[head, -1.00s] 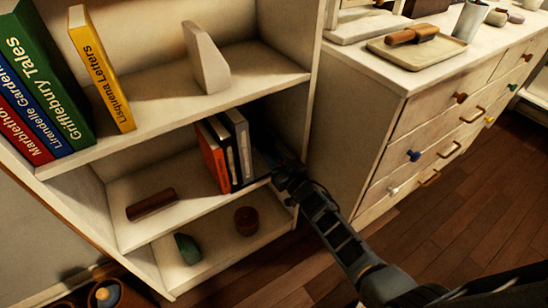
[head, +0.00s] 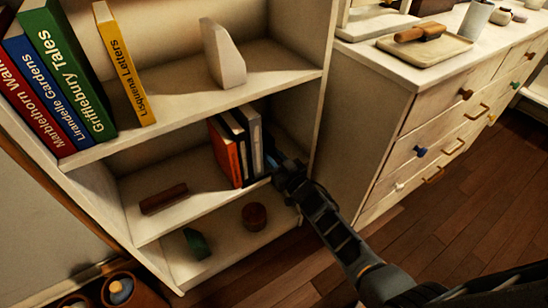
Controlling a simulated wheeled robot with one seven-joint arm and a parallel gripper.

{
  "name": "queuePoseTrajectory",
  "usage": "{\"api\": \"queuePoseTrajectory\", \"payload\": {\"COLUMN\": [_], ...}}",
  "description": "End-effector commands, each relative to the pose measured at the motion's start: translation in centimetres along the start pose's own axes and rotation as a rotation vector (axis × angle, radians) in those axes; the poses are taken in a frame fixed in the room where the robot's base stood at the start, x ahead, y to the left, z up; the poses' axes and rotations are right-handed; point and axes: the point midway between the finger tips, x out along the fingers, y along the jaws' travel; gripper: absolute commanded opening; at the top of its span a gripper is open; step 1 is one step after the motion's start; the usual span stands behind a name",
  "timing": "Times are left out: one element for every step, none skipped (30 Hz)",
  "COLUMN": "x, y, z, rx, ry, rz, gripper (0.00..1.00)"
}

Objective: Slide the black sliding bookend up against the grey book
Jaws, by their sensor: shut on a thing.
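The grey book (head: 254,138) stands upright at the right end of a short row on the middle shelf. My gripper (head: 277,166) is at the front of that shelf, just right of the grey book. It is shut on the black sliding bookend (head: 270,151), a dark shape in shadow between the gripper and the book. Most of the bookend is hidden by the gripper and shadow, and I cannot tell whether it touches the grey book.
An orange book (head: 223,155) and dark books stand left of the grey book. A brown block (head: 163,198) lies farther left. The shelf's right side wall (head: 325,85) is close to my arm. A white bookend (head: 222,55) stands on the shelf above.

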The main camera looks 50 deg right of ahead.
Motion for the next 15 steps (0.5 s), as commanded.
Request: {"api": "queuePoseTrajectory", "payload": {"x": [-0.04,-0.04,-0.04,-0.04,-0.03,-0.03,-0.03,-0.03,-0.02,-0.02,-0.02,-0.02,-0.01,-0.01,-0.05], "y": [0.02,0.02,0.02,0.02,0.02,0.02,0.02,0.02,0.02,0.02,0.02,0.02,0.02,0.01,0.02], "z": [0.04,0.04,0.04,0.04,0.03,0.03,0.03,0.03,0.02,0.02,0.02,0.02,0.01,0.01,0.01], "rx": [0.000,0.000,0.000,0.000,0.000,0.000,0.000,0.000,0.000,0.000,0.000,0.000,0.000,0.000,0.000], "ry": [-0.001,-0.001,-0.001,0.000,0.000,0.000,0.000,0.000,0.000,0.000,0.000,0.000,0.000,0.000,0.000], "rz": [0.000,0.000,0.000,0.000,0.000,0.000,0.000,0.000,0.000,0.000,0.000,0.000,0.000,0.000,0.000], "gripper": [0.28,0.31,0.34,0.37,0.40,0.44,0.47,0.50,0.52,0.52,0.52,0.52,0.52,0.52,0.52]}}
